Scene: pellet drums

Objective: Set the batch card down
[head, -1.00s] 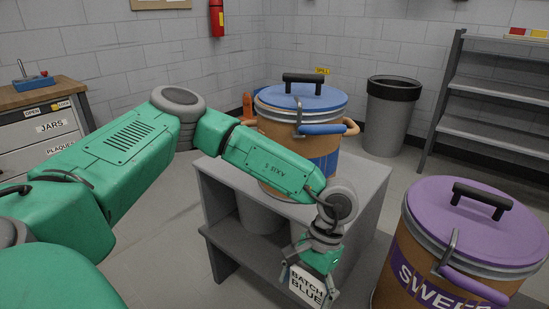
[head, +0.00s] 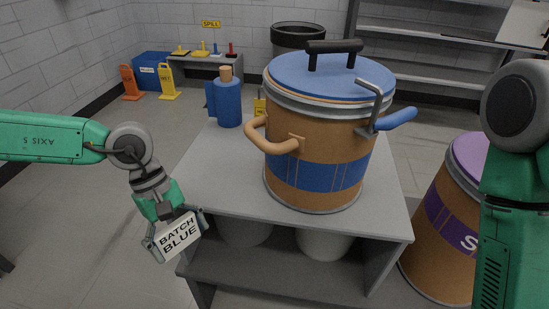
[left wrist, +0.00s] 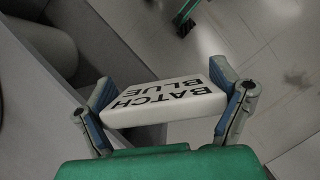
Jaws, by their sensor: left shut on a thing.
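The batch card (head: 180,241) is a white block with "BATCH BLUE" in black letters. My left gripper (head: 176,232) is shut on it, with one finger at each end. The card is held in the air, tilted, at the left front of the grey stand (head: 228,196). The left wrist view shows the card (left wrist: 165,103) between the blue-padded fingers of my left gripper (left wrist: 166,98). A drum with a blue lid (head: 318,150) and blue band stands on the stand. My right gripper is out of view; a link of my right arm shows at the right edge.
A blue bottle-like item (head: 229,104) stands at the back left of the stand. A purple-lidded drum (head: 440,245) is on the right. Grey bins (head: 323,244) sit on the lower shelf.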

